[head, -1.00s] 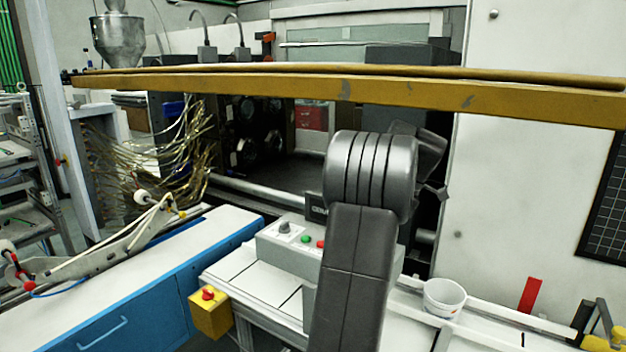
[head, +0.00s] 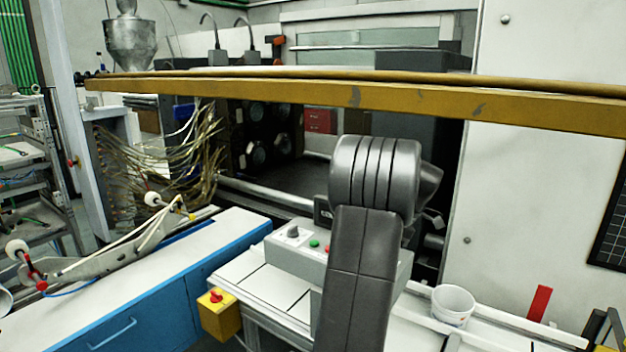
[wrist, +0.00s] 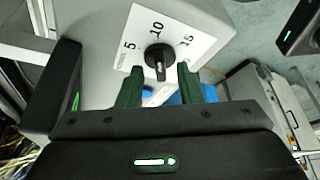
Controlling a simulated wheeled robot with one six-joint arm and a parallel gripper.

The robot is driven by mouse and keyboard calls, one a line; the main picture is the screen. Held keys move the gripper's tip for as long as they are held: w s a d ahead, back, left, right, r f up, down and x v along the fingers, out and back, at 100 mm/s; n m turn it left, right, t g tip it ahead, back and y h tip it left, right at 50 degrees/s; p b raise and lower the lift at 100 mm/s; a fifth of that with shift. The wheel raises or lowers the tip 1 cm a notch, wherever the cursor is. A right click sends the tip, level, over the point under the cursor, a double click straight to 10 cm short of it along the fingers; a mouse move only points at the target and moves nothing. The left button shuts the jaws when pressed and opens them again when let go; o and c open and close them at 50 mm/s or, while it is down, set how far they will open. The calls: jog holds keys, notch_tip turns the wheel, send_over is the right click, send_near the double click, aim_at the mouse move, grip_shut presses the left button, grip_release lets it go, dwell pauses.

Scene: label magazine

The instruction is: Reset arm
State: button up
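My gripper (wrist: 160,82) shows in the wrist view with two dark green fingers spread apart and nothing between their tips. A black rotary knob (wrist: 158,58) on a white dial plate (wrist: 185,25) marked 5, 10 and 15 is just ahead of the fingertips, in line with the gap. I cannot tell how far it is from them. In the head view the same knob (head: 293,231) appears on top of a grey control box (head: 285,252). There my own arm hides the gripper.
Green (head: 314,244) and red buttons sit beside the knob. A yellow emergency-stop box (head: 220,318) is at the bench's front left. A white cup (head: 453,306) stands to the right. A blue cabinet (head: 150,320) is at left.

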jog(key=v, duration=1.1)
jog(key=x, duration=1.1)
jog(key=shift+a+f+m, duration=0.1)
jog(key=shift+f+m, duration=0.2)
jog(key=m, duration=0.1)
jog(key=m+t, duration=0.1)
jog(key=m, duration=0.1)
jog(key=m+t, duration=0.1)
jog(key=m, duration=0.1)
jog(key=shift+s+a+h, duration=0.1)
jog(key=shift+s+h, duration=0.15)
jog(key=shift+h, duration=0.15)
jog(key=m+t+h, duration=0.1)
jog(key=m, duration=0.4)
jog(key=shift+s+a+r, duration=0.1)
jog(key=m+h, duration=0.1)
jog(key=m, duration=0.1)
jog(key=m+t+h, duration=0.1)
jog(key=m, duration=0.2)
jog(key=shift+a+p, duration=0.2)
jog(key=shift+p, duration=0.15)
jog(key=shift+a+m+h, duration=0.15)
jog(key=shift+m+h, duration=0.75)
jog(key=shift+m, duration=1.4)
jog(key=shift+s, duration=0.1)
